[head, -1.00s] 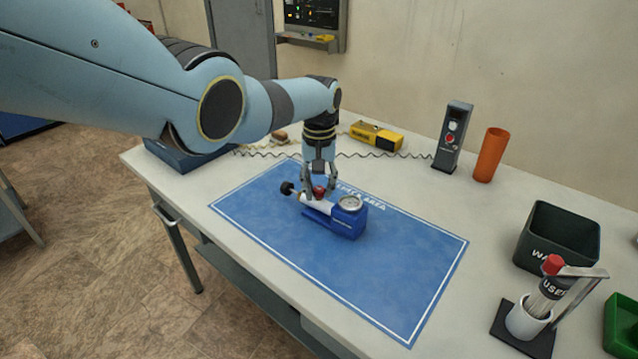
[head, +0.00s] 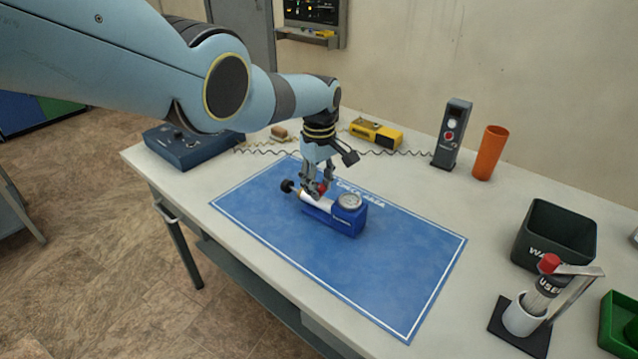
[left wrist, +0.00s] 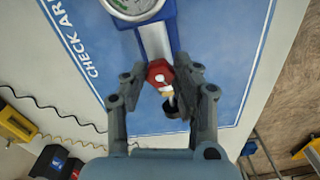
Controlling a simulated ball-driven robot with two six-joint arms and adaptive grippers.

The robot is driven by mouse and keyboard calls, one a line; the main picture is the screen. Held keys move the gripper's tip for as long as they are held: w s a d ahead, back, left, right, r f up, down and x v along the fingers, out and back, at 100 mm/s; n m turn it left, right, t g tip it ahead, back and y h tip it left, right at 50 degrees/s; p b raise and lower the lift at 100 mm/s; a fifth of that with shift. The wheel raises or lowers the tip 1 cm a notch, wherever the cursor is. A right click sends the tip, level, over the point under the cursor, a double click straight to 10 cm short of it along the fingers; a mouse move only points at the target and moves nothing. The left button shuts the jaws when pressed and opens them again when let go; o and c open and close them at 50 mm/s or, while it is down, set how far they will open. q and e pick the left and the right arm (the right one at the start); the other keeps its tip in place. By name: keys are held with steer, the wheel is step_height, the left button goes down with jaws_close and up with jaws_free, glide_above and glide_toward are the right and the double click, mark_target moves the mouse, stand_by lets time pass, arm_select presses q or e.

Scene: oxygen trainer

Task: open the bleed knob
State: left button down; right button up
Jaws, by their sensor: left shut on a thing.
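The red bleed knob (head: 322,188) sits on the white tube of a blue trainer unit (head: 339,222) that carries a round gauge (head: 349,201). A black knob (head: 287,186) is at the unit's left end. My left gripper (head: 316,191) comes down over the red knob from above and is shut on it. In the left wrist view the red knob (left wrist: 159,73) is between the two fingers (left wrist: 160,80), and the gauge (left wrist: 135,5) is cut off at the top. The fingers partly hide the tube. My right gripper is not in view.
The unit stands on a blue mat (head: 390,270) with clear room at its front right. A dark blue box (head: 185,148), yellow device (head: 375,133), grey meter (head: 452,135), orange cup (head: 490,153) and dark bin (head: 555,236) stand around the mat.

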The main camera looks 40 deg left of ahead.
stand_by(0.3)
arm_select(q)
steer(key=c, duration=1)
jaws_free()
steer(key=shift+r, duration=0.1)
step_height(320, 180, up, 12)
steer(key=shift+f, duration=0.1)
